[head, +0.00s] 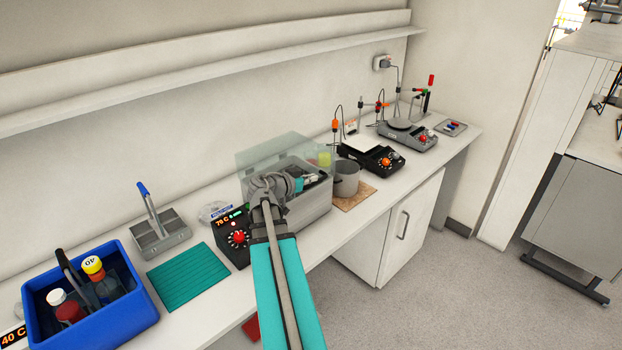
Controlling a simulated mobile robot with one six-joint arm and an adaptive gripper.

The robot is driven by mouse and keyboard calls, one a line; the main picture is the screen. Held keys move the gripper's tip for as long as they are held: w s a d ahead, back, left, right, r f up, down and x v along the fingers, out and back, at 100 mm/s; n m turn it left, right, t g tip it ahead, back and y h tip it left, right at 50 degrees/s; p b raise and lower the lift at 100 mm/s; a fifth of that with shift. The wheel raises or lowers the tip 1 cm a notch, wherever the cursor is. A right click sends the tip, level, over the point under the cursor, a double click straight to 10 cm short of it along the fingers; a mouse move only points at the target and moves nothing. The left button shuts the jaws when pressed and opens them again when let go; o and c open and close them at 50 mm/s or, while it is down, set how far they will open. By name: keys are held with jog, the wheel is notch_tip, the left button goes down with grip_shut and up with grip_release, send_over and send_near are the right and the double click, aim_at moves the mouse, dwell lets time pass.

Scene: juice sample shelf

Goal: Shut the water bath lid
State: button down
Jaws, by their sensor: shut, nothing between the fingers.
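My arm reaches in from the front and covers part of the bath. My gripper (313,179) appears dark and small over the bath opening, in front of the lid. It is shut and holds nothing. Whether it touches the lid or the bath cannot be told. A yellow-green item (324,158) shows behind the lid's right side.
A grey pot (346,180) stands on a brown board close to the right of the bath. Two hotplate stirrers (372,157) (408,135) stand further right. A shelf (220,70) runs above.

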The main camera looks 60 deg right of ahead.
jog(key=s+p+v, duration=0.1)
jog(key=p+v, duration=0.1)
jog(key=v, duration=0.8)
jog(key=shift+a+r, duration=0.15)
jog(key=shift+r, duration=0.25)
jog(key=shift+a, duration=0.1)
jog(key=w+a+f+n+t+y+b, duration=0.1)
jog(key=w+a+f+n+t+y, duration=0.15)
jog(key=w+a+f+n, duration=0.55)
jog(key=w+a+f+n+t+y, duration=0.1)
jog(key=w+a+f+y, duration=0.25)
jog(key=a, duration=0.85)
jog(key=a+f+n+y, duration=0.1)
jog(key=a+n+y, duration=0.2)
jog(key=a, duration=0.6)
jog(key=w+a+f+n+y, duration=0.1)
jog(key=a+f+n+y, duration=0.1)
jog(key=a+n, duration=0.3)
jog(key=w+a+f+n+y+b, duration=0.1)
jog(key=a+f+n+y, duration=0.1)
jog(key=a, duration=1.1)
jog(key=shift+n+t+y, duration=0.45)
jog(key=shift+n+y, duration=0.35)
jog(key=shift+n, duration=0.1)
jog(key=shift+d+f, duration=0.1)
